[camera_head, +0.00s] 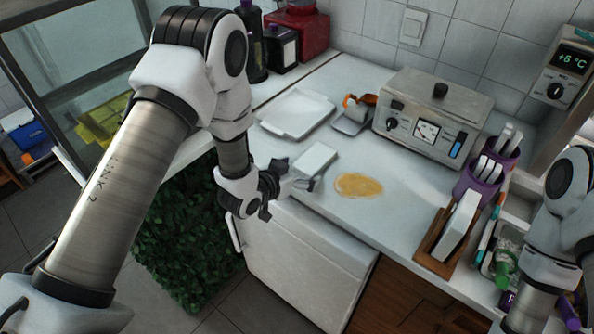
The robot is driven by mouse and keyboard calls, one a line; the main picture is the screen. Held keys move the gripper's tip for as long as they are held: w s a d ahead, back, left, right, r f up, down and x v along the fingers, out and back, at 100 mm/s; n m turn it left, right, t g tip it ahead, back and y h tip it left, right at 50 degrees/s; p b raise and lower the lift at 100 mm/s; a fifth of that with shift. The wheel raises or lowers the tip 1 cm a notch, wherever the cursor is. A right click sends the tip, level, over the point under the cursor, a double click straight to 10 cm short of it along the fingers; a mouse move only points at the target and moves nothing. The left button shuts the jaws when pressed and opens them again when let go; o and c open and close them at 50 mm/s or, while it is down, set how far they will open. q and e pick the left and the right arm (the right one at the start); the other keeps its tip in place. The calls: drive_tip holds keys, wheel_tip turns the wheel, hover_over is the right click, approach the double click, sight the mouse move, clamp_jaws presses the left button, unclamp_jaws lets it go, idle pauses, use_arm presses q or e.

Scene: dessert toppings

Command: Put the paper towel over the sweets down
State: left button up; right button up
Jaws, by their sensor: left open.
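A small white block, which looks like the folded paper towel (316,158), is on the white counter near the front edge. My left gripper (298,176) is open right beside it, at its near left side. Whether the fingers touch the towel I cannot tell. A flat, yellow-brown patch (358,186), like spilled syrup or topping, lies on the counter just right of the towel. No separate sweets can be made out there. My right arm comes in at the right edge, and its gripper is out of the picture.
A white tray (297,113) and an orange-and-grey dispenser (357,108) stand behind. A metal appliance (432,118) is at the back right. Purple cups (477,178), a wooden holder (436,246) and a filled bin are at right. Counter around the patch is clear.

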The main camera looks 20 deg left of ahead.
use_arm(q)
drive_tip(key=b+v, duration=0.2)
drive_tip(key=v, duration=1)
drive_tip(key=s+a+f+n+g+y, duration=0.1)
drive_tip(key=s+f+g, duration=0.2)
drive_tip(key=s+f, duration=0.35)
drive_tip(key=s+f+n+g+y, duration=0.15)
drive_tip(key=s+f+g, duration=0.25)
drive_tip(key=f, duration=0.5)
drive_tip(key=s+a+f+n+g+y, duration=0.2)
drive_tip(key=s+f+g, duration=0.3)
drive_tip(key=s, duration=0.8)
wheel_tip(320, 180, down, 3)
drive_tip(key=shift+s+r, duration=0.1)
drive_tip(key=shift+s, duration=0.3)
drive_tip(key=shift+w+a, duration=0.1)
drive_tip(key=shift+a, duration=0.05)
